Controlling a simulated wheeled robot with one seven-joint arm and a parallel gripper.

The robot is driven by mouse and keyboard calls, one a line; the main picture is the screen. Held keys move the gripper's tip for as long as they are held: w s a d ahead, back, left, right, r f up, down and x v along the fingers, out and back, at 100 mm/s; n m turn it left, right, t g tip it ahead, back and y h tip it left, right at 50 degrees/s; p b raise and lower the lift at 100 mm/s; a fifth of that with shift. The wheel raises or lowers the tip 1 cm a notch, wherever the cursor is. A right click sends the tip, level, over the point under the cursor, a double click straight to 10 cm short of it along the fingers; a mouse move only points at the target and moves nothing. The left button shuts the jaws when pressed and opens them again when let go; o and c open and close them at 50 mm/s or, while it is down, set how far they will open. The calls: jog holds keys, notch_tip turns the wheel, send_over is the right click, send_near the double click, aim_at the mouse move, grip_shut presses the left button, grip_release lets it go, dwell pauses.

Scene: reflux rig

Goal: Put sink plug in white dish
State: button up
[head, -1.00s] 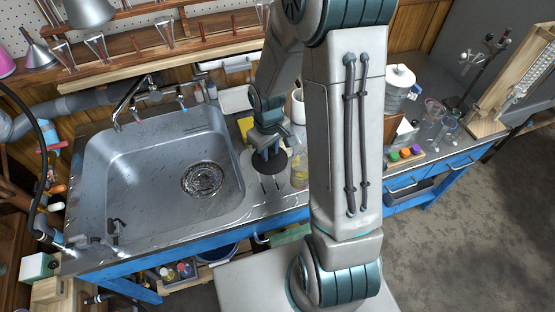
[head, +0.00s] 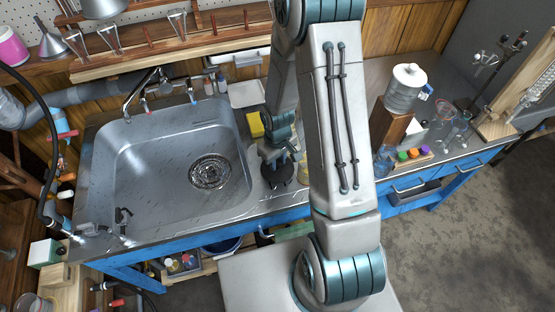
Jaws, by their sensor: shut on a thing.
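My gripper (head: 275,155) points down over the counter just right of the sink. It is shut on the sink plug (head: 279,177), a dark round disc under the fingers. The fingers cover part of the plug, and I cannot tell whether it touches the counter. A flat white dish (head: 248,94) lies at the back of the counter, behind the gripper and right of the taps.
The steel sink (head: 180,165) is empty, with a drain near its front right. A yellow sponge (head: 255,124) lies between gripper and dish. A yellowish vessel (head: 302,168) is partly hidden by my arm. A water jug (head: 405,88) stands on a wooden block farther right.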

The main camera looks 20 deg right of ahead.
jog(key=shift+f, duration=0.2)
jog(key=o, duration=1)
jog(key=shift+r, duration=0.1)
